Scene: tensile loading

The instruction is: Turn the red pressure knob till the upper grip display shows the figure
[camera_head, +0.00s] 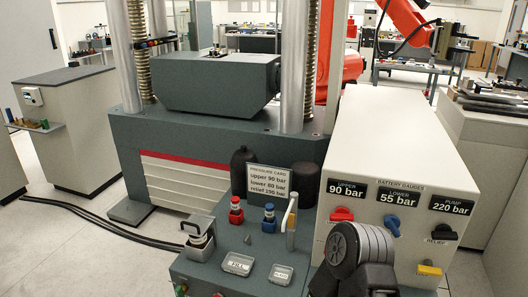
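The red pressure knob (341,214) is on the sloped front of the white gauge cabinet, under the upper grip display (346,190), which reads 90 bar. The pressure card (278,181) lists upper 90 bar, lower 80 bar and relief 190 bar. My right arm's dark, ribbed end (362,247) is in front of the cabinet, just below the red knob in the picture. Its fingers cannot be made out, and I cannot tell whether it touches the knob. My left gripper is not in view.
A blue knob (392,225) is under the lower display (398,195), reading 55 bar. A black relief knob (441,232) is under the pump display (451,205), reading 220 bar. A yellow switch (429,268) is below. Red and blue valves and a lever (290,217) stand left.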

